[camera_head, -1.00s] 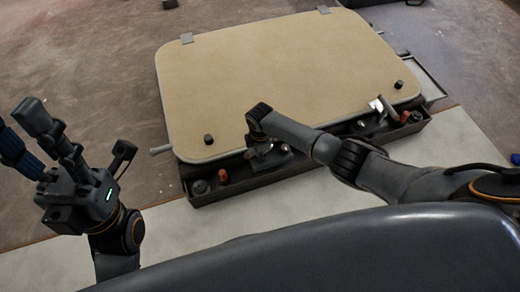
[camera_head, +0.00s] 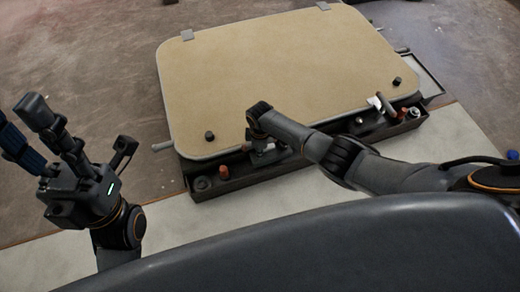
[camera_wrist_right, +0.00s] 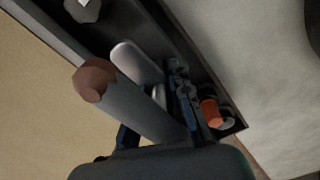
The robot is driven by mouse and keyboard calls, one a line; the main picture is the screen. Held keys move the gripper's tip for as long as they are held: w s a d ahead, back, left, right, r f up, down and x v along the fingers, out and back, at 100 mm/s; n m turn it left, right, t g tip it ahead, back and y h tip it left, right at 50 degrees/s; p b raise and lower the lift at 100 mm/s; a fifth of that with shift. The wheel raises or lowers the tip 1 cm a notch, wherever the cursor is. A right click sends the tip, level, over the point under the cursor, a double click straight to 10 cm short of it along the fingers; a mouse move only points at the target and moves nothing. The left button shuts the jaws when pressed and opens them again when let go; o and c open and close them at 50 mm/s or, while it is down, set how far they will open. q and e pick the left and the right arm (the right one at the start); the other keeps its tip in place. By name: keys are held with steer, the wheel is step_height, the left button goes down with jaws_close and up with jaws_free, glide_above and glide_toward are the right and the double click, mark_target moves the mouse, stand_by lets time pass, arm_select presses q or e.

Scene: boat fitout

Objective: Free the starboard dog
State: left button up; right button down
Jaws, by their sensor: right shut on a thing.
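A tan hatch lid (camera_head: 290,75) with a grey rim lies over a dark frame. Two dogs sit along its near edge. The right-hand dog (camera_head: 378,103) shows a silver lever. My right gripper (camera_head: 262,150) reaches down at the left-hand dog, largely covering it. In the right wrist view a grey handle with a brown knob (camera_wrist_right: 93,80) runs between the fingers (camera_wrist_right: 175,110). My right gripper is shut on this handle. A flat silver piece (camera_wrist_right: 135,62) lies just beside it. My left gripper (camera_head: 50,130) is raised at the left, empty, fingers apart.
A dark trough (camera_head: 260,178) runs along the near edge, with orange-capped (camera_head: 223,172) and dark small parts at both ends. A black knob (camera_head: 209,135) stands on the lid. A pale strip (camera_head: 180,220) lies clear in front.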

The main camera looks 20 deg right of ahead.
steer(key=c, duration=1.2)
jaws_free()
steer(key=shift+w+r, duration=0.1)
steer(key=shift+r, duration=3.85)
